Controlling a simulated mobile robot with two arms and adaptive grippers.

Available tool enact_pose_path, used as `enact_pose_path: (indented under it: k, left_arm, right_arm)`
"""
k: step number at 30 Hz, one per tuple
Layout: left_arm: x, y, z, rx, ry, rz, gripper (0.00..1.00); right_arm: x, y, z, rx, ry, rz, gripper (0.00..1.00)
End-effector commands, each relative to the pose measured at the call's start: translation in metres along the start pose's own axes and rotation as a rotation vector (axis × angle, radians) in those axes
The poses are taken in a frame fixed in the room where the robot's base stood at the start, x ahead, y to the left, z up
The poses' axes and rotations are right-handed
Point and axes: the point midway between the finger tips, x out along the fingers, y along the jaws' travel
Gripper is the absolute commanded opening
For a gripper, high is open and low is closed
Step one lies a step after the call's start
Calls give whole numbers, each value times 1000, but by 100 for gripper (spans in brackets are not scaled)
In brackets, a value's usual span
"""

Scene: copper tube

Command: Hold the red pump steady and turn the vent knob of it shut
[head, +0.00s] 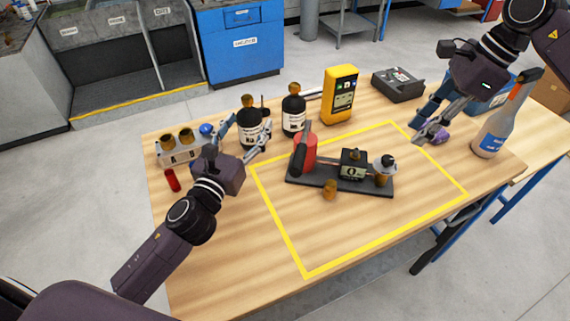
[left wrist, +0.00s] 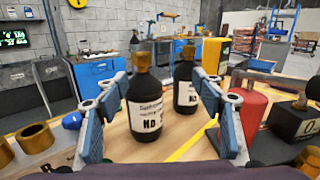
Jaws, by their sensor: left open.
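On the plate are a dark box marked 0 (head: 352,166) and a brass fitting with a pale top (head: 384,166). A brass knob (head: 330,188) is at the front edge; which part is the vent knob is unclear. My left gripper (head: 243,138) is open and left of the pump, apart from it.
Two dark bottles (head: 250,128) (head: 293,115) stand behind the plate, close to my left gripper. A yellow meter (head: 340,94) is at the back. A tray with brass parts (head: 180,155) is left; a clear bottle (head: 491,135) is right. The front of the yellow-outlined area is clear.

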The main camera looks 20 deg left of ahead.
Motion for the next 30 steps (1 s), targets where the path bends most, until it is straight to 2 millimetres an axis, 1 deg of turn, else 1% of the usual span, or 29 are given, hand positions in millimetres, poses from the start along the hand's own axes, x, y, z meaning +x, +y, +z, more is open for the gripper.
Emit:
enact_pose_path:
  k: [1,3,6,9,12,16,24,30]
  left_arm:
    - [-7,-22,-13,13,18,-71,62]
    - [-17,-49,-27,24,34,-155,62]
    - [-31,-78,-41,31,51,-249,62]
    - [-41,-96,-50,34,61,-306,62]
    - [-45,-105,-54,34,65,-335,62]
    - [-38,-110,-56,32,65,-343,62]
    - [-5,-121,-57,32,63,-340,62]
    - [17,-128,-59,33,65,-340,62]
  right_arm:
    - [0,0,0,0,0,0,29]
    - [0,0,0,0,0,0,29]
    - [0,0,0,0,0,0,29]
    - [0,0,0,0,0,0,29]
    - [0,0,0,0,0,0,29]
    - [0,0,0,0,0,0,29]
    - [0,0,0,0,0,0,29]
    - [0,0,0,0,0,0,29]
